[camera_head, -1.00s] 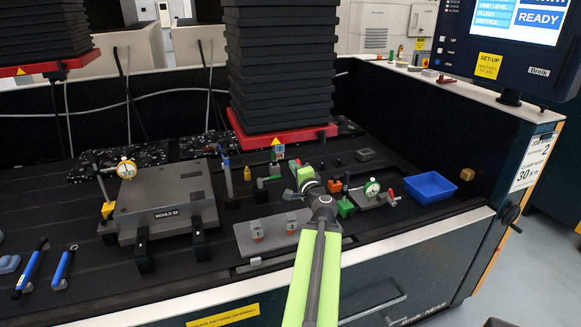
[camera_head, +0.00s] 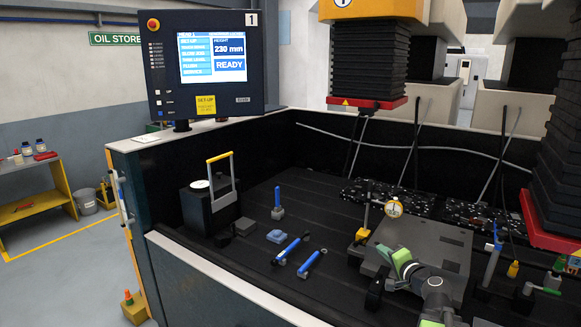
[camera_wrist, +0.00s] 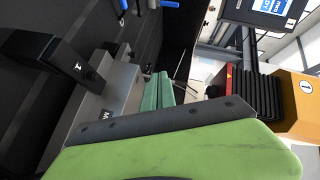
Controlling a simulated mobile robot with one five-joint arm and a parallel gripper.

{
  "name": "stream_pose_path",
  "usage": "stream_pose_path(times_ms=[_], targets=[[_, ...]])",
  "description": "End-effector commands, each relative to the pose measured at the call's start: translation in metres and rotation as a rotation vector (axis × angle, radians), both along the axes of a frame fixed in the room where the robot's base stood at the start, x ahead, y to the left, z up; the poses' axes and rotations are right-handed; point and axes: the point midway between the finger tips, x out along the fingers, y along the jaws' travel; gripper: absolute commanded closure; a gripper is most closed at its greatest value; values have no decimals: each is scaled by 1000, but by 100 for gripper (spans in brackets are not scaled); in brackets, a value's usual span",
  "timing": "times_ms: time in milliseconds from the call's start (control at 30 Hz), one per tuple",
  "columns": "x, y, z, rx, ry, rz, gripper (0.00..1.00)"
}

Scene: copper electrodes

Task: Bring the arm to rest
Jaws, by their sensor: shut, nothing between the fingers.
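My arm (camera_head: 435,295) reaches up from the lower right edge of the head view, with its grey wrist and green gripper (camera_head: 402,258) in front of the grey mould block (camera_head: 440,245). The arm appears raised, and whether it touches the block cannot be told there. In the wrist view, the green fingers (camera_wrist: 158,92) lie close together with nothing between them. The grey block (camera_wrist: 112,92) shows beside them on the left.
Two blue-handled tools (camera_head: 300,255) lie left of the block. A dial gauge (camera_head: 393,208) stands at its back corner. A black unit with a yellow handle (camera_head: 208,205) stands farther left. The control panel (camera_head: 205,65) is above the tank's rim. A red-based column (camera_head: 555,235) hangs at right.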

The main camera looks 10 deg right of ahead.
Motion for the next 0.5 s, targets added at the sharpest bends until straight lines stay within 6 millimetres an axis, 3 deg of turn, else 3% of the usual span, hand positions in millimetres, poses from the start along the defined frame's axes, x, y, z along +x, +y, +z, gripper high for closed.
stream_pose_path(times_ms=[33,100,200,300,400,467,500], targets=[[9,46,-10,-43,36,89,100],[13,106,-27,-113,94,214,100],[6,186,-56,-228,189,395,100],[-14,253,-89,-361,301,569,100],[-48,300,-127,-522,448,738,100],[-74,310,-151,-639,569,825,100],[-90,305,-164,-706,656,860,100]])
